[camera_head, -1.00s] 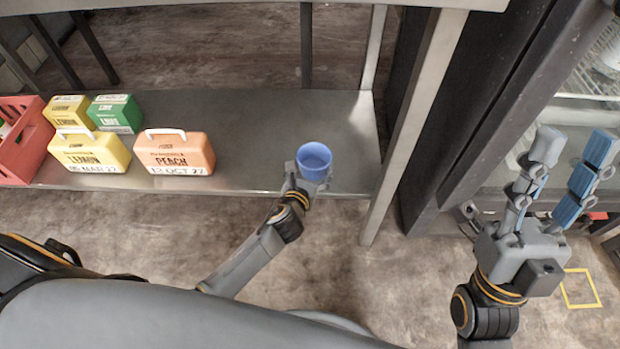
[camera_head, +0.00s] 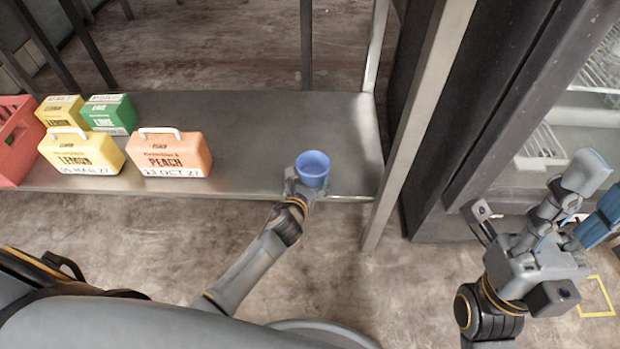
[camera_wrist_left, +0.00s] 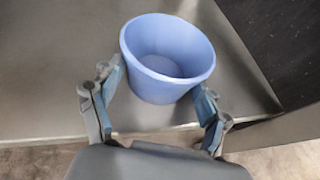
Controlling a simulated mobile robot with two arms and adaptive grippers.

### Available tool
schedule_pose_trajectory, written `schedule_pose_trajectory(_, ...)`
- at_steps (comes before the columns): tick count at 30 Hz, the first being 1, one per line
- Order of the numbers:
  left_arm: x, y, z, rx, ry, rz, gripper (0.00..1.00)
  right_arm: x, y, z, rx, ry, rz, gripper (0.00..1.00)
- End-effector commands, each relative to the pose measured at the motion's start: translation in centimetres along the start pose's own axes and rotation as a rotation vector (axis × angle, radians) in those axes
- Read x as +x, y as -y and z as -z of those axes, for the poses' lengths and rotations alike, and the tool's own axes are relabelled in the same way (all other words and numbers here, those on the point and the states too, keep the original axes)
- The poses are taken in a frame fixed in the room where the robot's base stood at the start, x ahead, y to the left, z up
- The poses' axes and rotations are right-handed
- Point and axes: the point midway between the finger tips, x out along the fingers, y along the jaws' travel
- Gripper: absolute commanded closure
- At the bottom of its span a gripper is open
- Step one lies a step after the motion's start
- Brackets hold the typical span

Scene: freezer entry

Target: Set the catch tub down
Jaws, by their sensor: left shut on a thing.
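The blue catch tub (camera_head: 313,165) is at the right front of the metal shelf, upright with its open top facing up, and looks empty. My left gripper (camera_head: 305,186) is shut on it from the front edge side. In the left wrist view, the fingers of the left gripper (camera_wrist_left: 158,105) press on both sides of the tub (camera_wrist_left: 166,62). I cannot tell whether its base touches the shelf. My right gripper (camera_head: 587,208) is at the right, in front of the freezer, with its two blue-padded fingers apart and nothing between them.
The metal shelf (camera_head: 255,125) is bare around the tub. At its left stand an orange peach box (camera_head: 174,152), yellow lemon boxes (camera_head: 80,150), a green lime box (camera_head: 110,112) and a red crate (camera_head: 18,140). A shelf post (camera_head: 415,140) rises right of the tub, beside the dark freezer frame.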

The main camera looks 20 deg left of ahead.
Motion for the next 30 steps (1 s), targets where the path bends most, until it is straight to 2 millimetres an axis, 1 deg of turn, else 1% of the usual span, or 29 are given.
schedule_pose_trajectory(2,0.1,0.0,0.3,0.002,0.000,0.000,0.46,-0.1,0.0,0.0,0.000,-0.003,0.002,0.60)
schedule_pose_trajectory(3,0.1,0.0,0.2,0.002,0.000,0.000,0.20,0.1,0.0,0.0,-0.001,-0.007,0.003,0.60)
schedule_pose_trajectory(6,0.1,0.0,0.2,0.001,0.000,0.000,0.02,0.1,0.0,0.0,-0.001,-0.006,0.003,0.60)
schedule_pose_trajectory(16,0.1,0.0,0.2,0.001,0.001,0.000,0.02,0.1,0.0,0.0,0.000,-0.007,0.004,0.60)
schedule_pose_trajectory(19,-0.1,0.0,-0.2,-0.001,0.001,0.000,0.02,0.5,0.0,0.1,0.000,-0.009,0.003,0.60)
schedule_pose_trajectory(23,-2.0,0.0,-0.2,0.000,-0.002,0.000,0.02,0.9,0.0,0.4,0.001,0.001,-0.003,0.60)
schedule_pose_trajectory(25,-3.5,-0.1,-0.3,0.002,-0.002,0.001,0.02,0.2,0.0,0.4,0.004,0.039,-0.016,0.60)
schedule_pose_trajectory(30,-7.3,0.0,-0.3,0.002,-0.002,0.001,0.02,1.8,0.0,0.7,0.004,0.033,-0.014,0.60)
